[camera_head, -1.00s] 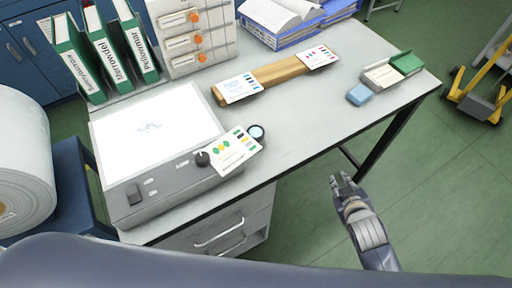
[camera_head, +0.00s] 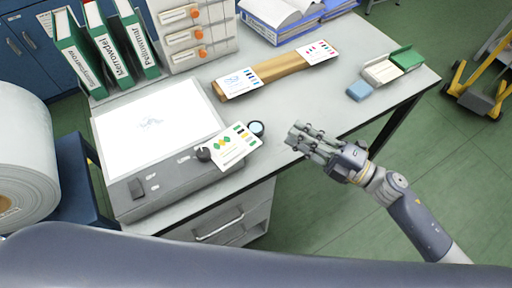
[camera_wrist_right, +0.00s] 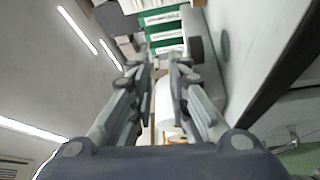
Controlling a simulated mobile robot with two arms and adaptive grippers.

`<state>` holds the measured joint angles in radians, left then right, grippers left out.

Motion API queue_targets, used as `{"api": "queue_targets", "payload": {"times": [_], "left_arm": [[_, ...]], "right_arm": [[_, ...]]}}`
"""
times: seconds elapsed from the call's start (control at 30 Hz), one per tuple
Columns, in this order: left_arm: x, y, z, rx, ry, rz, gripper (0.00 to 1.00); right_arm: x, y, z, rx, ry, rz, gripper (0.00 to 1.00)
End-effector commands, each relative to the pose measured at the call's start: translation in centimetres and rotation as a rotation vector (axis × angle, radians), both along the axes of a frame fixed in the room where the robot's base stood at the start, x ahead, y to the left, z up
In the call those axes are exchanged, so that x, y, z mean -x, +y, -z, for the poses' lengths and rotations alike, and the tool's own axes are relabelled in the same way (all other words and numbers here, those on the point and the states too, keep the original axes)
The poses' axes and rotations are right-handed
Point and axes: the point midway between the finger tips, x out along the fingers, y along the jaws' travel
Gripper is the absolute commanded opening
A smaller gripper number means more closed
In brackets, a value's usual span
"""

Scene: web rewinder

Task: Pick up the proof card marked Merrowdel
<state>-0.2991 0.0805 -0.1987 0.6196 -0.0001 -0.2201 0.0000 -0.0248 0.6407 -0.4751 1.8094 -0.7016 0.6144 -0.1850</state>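Three proof cards lie on the table. One with green and yellow diamonds (camera_head: 231,148) rests on the front right edge of the light box, by a black knob. One with a blue drawing (camera_head: 239,83) lies on the left end of a wooden bar (camera_head: 278,73). One with red and pink marks (camera_head: 317,52) lies on the bar's right end. I cannot read a name on any card. My right gripper (camera_head: 300,137) is open and empty, above the table's front edge, right of the diamond card; its fingers also show in the right wrist view (camera_wrist_right: 160,62). My left gripper is not in view.
The light box (camera_head: 150,125) fills the table's left front. A round lens (camera_head: 257,128) sits beside the diamond card. Binders, one labelled Merrowdel (camera_head: 108,48), stand behind. A blue block (camera_head: 359,91) and a small open box (camera_head: 383,72) lie right. The table's middle (camera_head: 300,100) is clear.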

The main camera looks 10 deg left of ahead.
Motion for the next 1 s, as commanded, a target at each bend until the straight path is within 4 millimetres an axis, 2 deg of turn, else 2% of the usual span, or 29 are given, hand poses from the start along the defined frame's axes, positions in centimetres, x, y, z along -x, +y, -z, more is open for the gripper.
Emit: {"api": "queue_targets", "payload": {"times": [0.13,0.33,0.47,1.0], "left_arm": [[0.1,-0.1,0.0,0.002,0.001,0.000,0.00],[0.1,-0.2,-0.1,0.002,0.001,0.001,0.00],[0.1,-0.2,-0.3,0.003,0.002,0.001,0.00],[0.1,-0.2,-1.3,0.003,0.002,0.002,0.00]], "right_arm": [[2.8,-0.2,1.8,0.092,-0.068,-0.186,0.17],[4.6,-0.4,2.8,0.136,-0.096,-0.296,0.17],[4.6,0.4,2.8,0.138,-0.099,-0.304,0.17],[3.4,7.7,2.8,0.137,-0.097,-0.301,0.17]]}}
